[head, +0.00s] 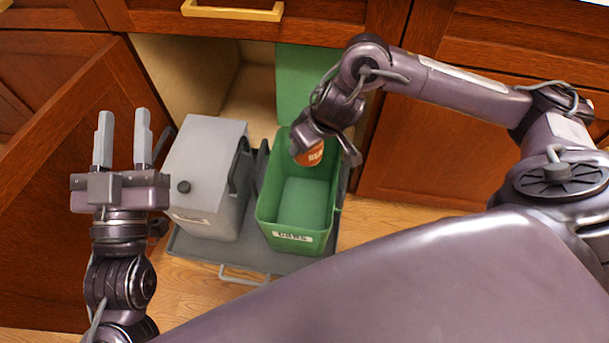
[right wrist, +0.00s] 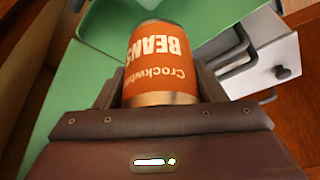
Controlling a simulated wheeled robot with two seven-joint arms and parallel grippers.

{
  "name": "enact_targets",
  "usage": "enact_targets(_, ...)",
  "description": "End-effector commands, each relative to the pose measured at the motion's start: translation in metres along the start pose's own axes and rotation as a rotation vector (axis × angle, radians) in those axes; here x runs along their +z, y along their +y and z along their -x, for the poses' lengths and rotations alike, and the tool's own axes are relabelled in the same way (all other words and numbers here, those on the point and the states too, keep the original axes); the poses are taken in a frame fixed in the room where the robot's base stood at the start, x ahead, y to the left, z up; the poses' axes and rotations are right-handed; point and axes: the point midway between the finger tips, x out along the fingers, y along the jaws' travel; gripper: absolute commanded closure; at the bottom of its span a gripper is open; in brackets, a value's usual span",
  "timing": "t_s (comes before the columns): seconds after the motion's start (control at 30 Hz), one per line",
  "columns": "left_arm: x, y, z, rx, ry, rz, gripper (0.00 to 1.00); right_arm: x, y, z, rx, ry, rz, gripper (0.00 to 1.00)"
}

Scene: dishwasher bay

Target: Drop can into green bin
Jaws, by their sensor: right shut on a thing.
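The can (head: 311,154) has an orange label and hangs over the back of the green bin (head: 287,238), which is open and labelled "CANS" on its front. In the right wrist view the can (right wrist: 160,65) reads "Crockwh... BEANS" upside down and sits between the jaws. My right gripper (right wrist: 160,90) is shut on the can; in the head view the wrist and arm hide part of it. The bin's visible floor looks empty. My left gripper (head: 122,138) is open and empty, pointing up, to the left of the grey bin.
A grey lidded bin (head: 205,160) stands left of the green bin on a pulled-out tray (head: 215,252) with a front handle (head: 240,278). An open wooden door (head: 60,190) is at the left. Closed cabinet fronts (head: 420,155) are at the right.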

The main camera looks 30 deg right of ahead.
Motion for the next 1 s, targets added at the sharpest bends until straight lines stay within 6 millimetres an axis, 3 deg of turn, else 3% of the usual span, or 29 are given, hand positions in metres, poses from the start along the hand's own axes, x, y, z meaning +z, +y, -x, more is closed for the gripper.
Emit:
enact_targets(0.37,-0.0054,-0.0001,-0.0007,0.000,0.025,-0.001,0.64,0.0000,0.0000,-0.0002,0.000,0.000,0.000,0.59)
enact_targets(0.4,-0.0054,-0.0001,-0.0007,0.000,0.024,-0.001,0.64,0.0000,0.0000,-0.0002,0.000,0.000,0.000,0.34)
enact_targets(0.6,-0.0051,-0.0001,-0.0006,0.000,0.024,-0.001,0.64,0.0001,0.0000,-0.0003,0.000,0.000,0.000,0.11)
enact_targets(0.93,-0.0037,-0.0001,-0.0008,0.000,0.013,-0.001,0.64,0.0001,0.0000,0.0011,0.000,0.000,0.000,0.11)
enact_targets(1.0,0.0043,0.0003,0.0002,0.000,-0.026,0.001,0.64,-0.0001,0.0000,0.0033,0.000,0.000,0.000,0.11)
